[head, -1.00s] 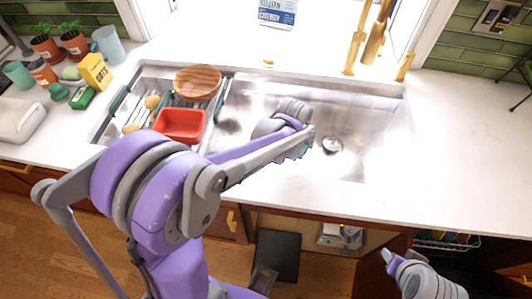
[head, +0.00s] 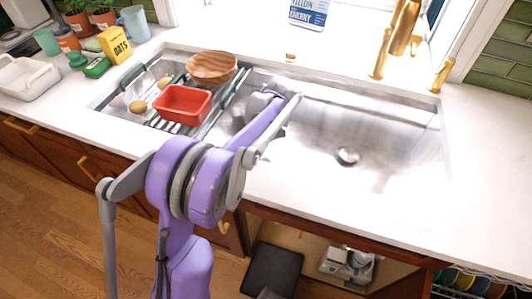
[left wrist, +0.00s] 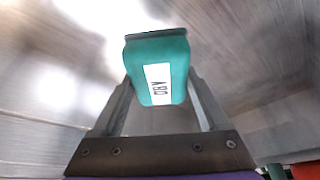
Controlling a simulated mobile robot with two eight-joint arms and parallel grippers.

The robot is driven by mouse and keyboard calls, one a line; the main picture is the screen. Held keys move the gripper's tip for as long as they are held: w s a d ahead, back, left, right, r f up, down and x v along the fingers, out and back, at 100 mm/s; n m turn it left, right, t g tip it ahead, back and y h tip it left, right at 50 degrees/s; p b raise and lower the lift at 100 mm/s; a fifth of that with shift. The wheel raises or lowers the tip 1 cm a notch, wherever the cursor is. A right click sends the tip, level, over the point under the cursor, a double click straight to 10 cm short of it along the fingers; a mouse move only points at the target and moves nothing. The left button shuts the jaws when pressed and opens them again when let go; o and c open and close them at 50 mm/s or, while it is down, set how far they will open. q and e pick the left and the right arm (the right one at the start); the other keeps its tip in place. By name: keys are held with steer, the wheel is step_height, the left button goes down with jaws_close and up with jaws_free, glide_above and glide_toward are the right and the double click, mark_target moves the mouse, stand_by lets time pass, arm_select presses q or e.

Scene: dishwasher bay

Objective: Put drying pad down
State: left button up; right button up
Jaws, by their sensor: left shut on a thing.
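The drying pad (left wrist: 157,60) is a teal block with a white label reading "DRY", seen in the left wrist view. My left gripper (left wrist: 158,85) is shut on it, one finger at each side. In the head view my left arm reaches over the sink (head: 345,125), its wrist near the divider between the two basins. The pad and the fingertips are hidden there by the arm. The wrist view shows blurred grey metal behind the pad. My right gripper is not in view.
The left basin holds a rack with a red tub (head: 182,104) and a wooden bowl (head: 211,67). The right basin looks empty around its drain (head: 347,156). The counter right of the sink (head: 490,150) is clear. A yellow oats box (head: 115,46) stands at the left.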

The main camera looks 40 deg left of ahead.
mark_target(271, 135)
arm_select(q)
step_height(271, 135, down, 9)
steer(key=shift+b, duration=0.65)
steer(key=shift+f, duration=0.3)
steer(key=o, duration=1.5)
steer(key=shift+d, duration=0.15)
steer(key=shift+r, duration=0.3)
steer(key=p+v, duration=0.2)
steer(key=v, duration=1)
